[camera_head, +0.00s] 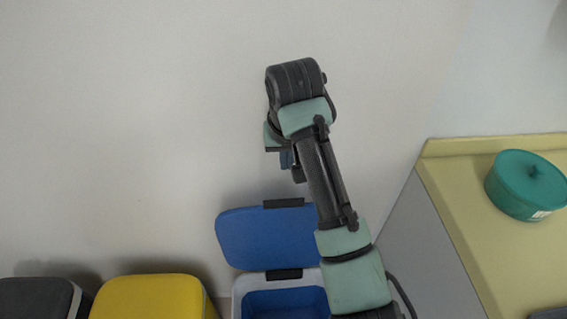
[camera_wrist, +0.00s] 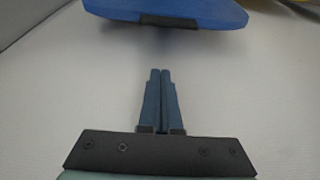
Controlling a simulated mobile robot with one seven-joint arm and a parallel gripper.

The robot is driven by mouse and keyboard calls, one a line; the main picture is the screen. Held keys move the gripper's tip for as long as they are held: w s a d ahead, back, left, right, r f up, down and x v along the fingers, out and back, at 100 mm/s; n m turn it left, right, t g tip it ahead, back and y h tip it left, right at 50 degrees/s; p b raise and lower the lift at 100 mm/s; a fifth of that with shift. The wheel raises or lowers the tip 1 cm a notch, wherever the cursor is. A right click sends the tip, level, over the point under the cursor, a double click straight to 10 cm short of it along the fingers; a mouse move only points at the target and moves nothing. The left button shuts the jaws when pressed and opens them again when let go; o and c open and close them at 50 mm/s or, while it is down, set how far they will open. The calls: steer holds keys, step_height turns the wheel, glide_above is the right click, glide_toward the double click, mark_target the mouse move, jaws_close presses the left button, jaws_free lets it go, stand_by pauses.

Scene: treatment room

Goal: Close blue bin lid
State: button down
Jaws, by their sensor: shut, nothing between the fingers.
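The blue bin lid (camera_head: 262,238) stands open and upright against or near the wall, behind the open bin. Its black edge tab shows at the top, and my arm covers its right side. In the wrist view the lid (camera_wrist: 165,9) is at the top, with its black tab facing my gripper. The bin (camera_head: 285,303) has a white rim and a blue inside, cut off by the bottom of the head view. My gripper (camera_wrist: 160,72) is shut and empty, apart from the lid. In the head view the gripper (camera_head: 287,160) is mostly hidden by my wrist, above the lid.
A yellow-lidded bin (camera_head: 148,297) and a dark-lidded bin (camera_head: 40,298) stand to the left. A cream-topped counter (camera_head: 480,235) with a teal round container (camera_head: 526,185) is on the right. The white wall (camera_head: 130,120) is close behind the bins.

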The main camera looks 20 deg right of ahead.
mark_target(285, 177)
steer(key=b+x, duration=0.1)
steer(key=x, duration=0.7)
steer(key=shift+f, duration=0.25)
steer(key=shift+s+a+r+p, duration=0.1)
steer(key=shift+s+a, duration=0.05)
steer(key=shift+s, duration=0.5)
steer(key=shift+s+a+r+p, duration=0.1)
steer(key=shift+s+a, duration=0.1)
steer(key=shift+s, duration=0.4)
steer(key=shift+s+a+r+p, duration=0.1)
steer(key=shift+s+a, duration=0.05)
steer(key=shift+s, duration=0.5)
steer(key=shift+s+f, duration=0.1)
